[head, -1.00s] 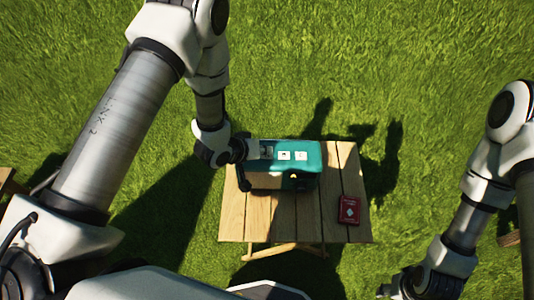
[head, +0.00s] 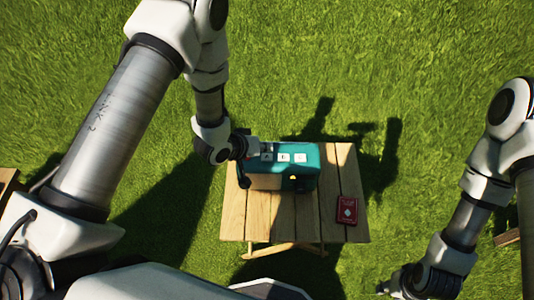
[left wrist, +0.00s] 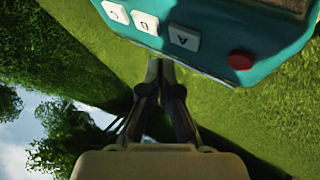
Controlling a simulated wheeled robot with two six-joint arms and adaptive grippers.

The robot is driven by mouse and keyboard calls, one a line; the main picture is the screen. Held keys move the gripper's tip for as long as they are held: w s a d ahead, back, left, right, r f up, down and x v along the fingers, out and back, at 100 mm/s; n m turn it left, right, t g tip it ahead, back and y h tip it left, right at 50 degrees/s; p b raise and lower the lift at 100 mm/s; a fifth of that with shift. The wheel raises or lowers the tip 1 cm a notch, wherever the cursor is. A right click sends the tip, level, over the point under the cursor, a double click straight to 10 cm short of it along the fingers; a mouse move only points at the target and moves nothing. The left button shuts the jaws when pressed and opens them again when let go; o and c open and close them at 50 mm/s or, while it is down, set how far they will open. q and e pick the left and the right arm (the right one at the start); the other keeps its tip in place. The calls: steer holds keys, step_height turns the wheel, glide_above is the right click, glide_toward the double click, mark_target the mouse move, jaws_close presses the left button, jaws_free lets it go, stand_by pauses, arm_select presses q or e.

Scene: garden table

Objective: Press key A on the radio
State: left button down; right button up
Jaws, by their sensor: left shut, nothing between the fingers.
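Key A (head: 267,157) is the leftmost in the head view. In the left wrist view key A (left wrist: 184,37) shows beside keys B (left wrist: 144,21) and C (left wrist: 115,12). My left gripper (head: 252,147) is at the radio's left end, close to key A. In its wrist view the fingers (left wrist: 160,66) are shut and empty, with tips just beside the radio's edge near key A; contact cannot be told. My right gripper (head: 392,286) is low at the right, away from the table, its jaws unclear.
The slatted wooden table (head: 258,222) has bare boards in front of the radio. A red box (head: 347,210) with a white mark lies at the table's right side. A red button (left wrist: 240,60) sits on the radio near key A. Grass surrounds the table.

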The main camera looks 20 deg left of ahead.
mark_target(264, 159)
arm_select(q)
steer(key=shift+r+p, duration=1.25)
steer(key=shift+r, duration=0.65)
steer(key=shift+f, duration=0.1)
steer(key=shift+s+f, duration=0.25)
steer(key=shift+f, duration=0.05)
steer(key=s+a+f+g+y, duration=0.1)
steer(key=s+a+f+g, duration=0.1)
steer(key=s, duration=0.6)
steer(key=s+a+f+g+y, duration=0.2)
steer(key=s+a+f+g, duration=0.1)
steer(key=s, duration=0.6)
steer(key=s+a+f+m+g+y, duration=0.1)
steer(key=s+a, duration=0.3)
steer(key=s, duration=0.4)
steer(key=shift+s+f+g+y, duration=0.3)
steer(key=shift+s+f+g, duration=0.1)
steer(key=shift+f+g, duration=0.4)
steer(key=shift+a, duration=0.1)
